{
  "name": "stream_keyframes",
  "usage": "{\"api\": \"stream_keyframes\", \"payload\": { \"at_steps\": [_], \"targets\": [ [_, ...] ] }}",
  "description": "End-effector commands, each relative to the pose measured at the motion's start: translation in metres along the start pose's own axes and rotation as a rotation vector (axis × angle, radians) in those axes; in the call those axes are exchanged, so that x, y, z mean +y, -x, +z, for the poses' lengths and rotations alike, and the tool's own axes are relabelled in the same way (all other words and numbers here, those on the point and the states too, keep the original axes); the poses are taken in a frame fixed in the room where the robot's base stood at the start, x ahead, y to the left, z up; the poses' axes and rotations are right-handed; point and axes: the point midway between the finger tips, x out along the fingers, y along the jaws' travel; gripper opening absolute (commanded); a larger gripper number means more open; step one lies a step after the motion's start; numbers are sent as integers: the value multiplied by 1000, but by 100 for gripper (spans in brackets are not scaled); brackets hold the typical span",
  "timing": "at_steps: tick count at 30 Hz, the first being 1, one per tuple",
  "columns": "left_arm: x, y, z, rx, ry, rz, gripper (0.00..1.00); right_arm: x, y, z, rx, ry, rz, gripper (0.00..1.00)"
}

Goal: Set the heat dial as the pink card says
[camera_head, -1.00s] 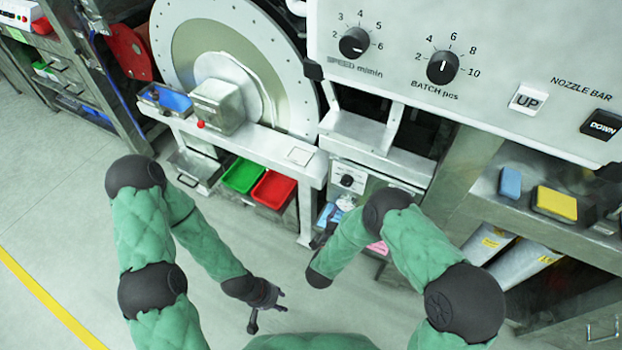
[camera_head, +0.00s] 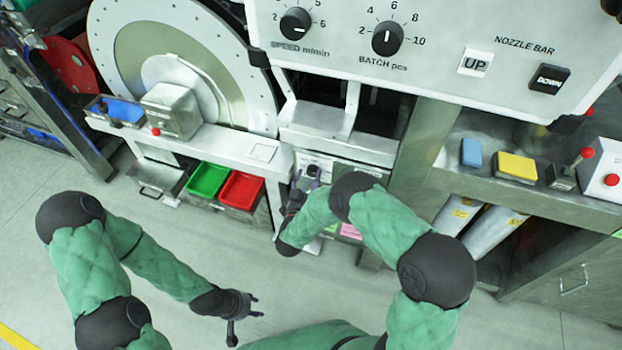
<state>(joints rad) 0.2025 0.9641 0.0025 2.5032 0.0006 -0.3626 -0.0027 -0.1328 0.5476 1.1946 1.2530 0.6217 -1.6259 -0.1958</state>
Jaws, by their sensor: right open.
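The small dark dial (camera_head: 313,171) sits on a light panel low under the middle of the machine; its pointer and scale are too small to read, and my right gripper partly covers it. The pink card (camera_head: 350,231) is below it, partly behind my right forearm, and its writing is not legible. My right gripper (camera_head: 296,193) is open at the panel, just left of and below the dial; whether it touches the dial cannot be told. My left gripper (camera_head: 246,315) is open and empty above the floor at the lower middle.
Green (camera_head: 207,180) and red (camera_head: 241,189) trays sit left of the dial. A shelf at right holds a yellow block (camera_head: 516,167). The floor at left is clear.

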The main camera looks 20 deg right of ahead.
Motion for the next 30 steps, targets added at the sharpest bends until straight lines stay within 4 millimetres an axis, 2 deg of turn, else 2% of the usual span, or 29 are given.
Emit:
{"api": "stream_keyframes", "payload": {
  "at_steps": [6,14,20,21,30],
  "targets": [
    [-2,-4,0,0,0,0,40,1,-13,0,0,0,1,63],
    [-1,-4,0,0,0,0,40,0,-14,0,-1,0,0,63],
    [-1,-4,0,0,0,0,40,0,-14,0,0,0,0,9],
    [-1,-4,0,0,0,0,40,0,-14,0,0,0,0,7],
    [-1,-3,0,0,0,0,40,0,-15,-2,3,16,1,6]
  ]
}}
